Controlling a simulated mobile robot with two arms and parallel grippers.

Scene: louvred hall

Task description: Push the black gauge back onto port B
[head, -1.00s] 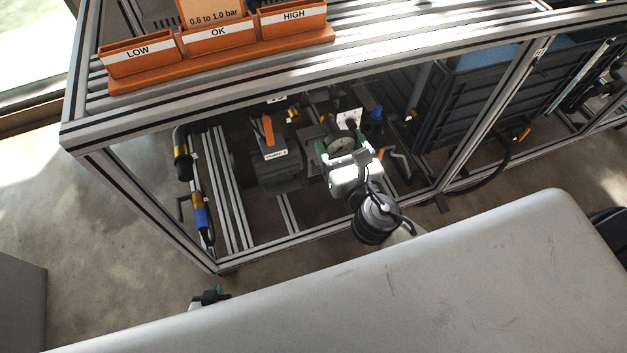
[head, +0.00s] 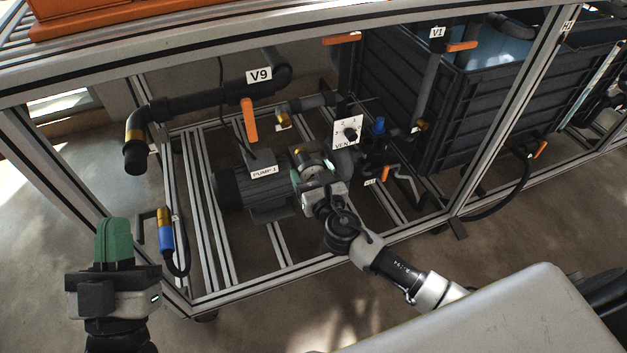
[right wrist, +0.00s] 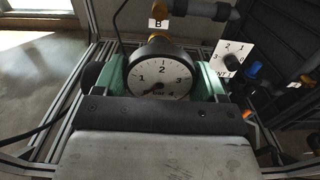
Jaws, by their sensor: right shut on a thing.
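The black gauge (right wrist: 159,80), with a white dial, sits between the green fingers of my right gripper (right wrist: 160,84) in the right wrist view. The gripper is shut on it. In the head view the gauge (head: 313,161) and right gripper (head: 311,177) are in the frame beside the pump. Port B's label (right wrist: 158,23) is just beyond the gauge, with brass (right wrist: 160,37) between them. Whether the gauge is seated on the port is hidden. My left gripper (head: 114,240) is at the lower left, away from the gauge; its finger gap does not show.
The pump (head: 255,180) is left of the gauge. A white plate with a knob (head: 347,132) and a blue knob (head: 378,125) are close on the right. Frame bars and the V9 pipe (head: 215,97) surround the space. A dark crate (head: 425,110) is behind right.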

